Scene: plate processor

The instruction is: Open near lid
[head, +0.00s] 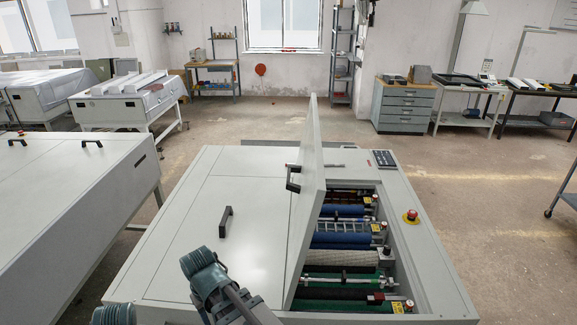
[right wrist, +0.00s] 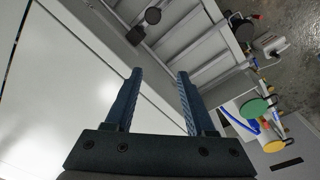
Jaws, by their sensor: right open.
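The plate processor (head: 425,246) is a pale grey machine in the middle of the head view. One flat lid (head: 186,270) with a black handle (head: 226,221) lies shut on its left part. A second lid (head: 310,190) stands raised, leaning slightly right, with its own black handle (head: 293,178). I cannot tell which one the task calls near. My right gripper (right wrist: 159,75) is open in the right wrist view, its blue fingers apart with nothing held between them. No gripper fingers show in the head view, and my left gripper is not in view.
The opening right of the raised lid shows blue and green rollers (head: 340,239). A red stop button (head: 410,214) and a control panel (head: 384,159) sit on the right frame. Another grey machine (head: 75,205) stands at left. The floor behind and right is mostly clear.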

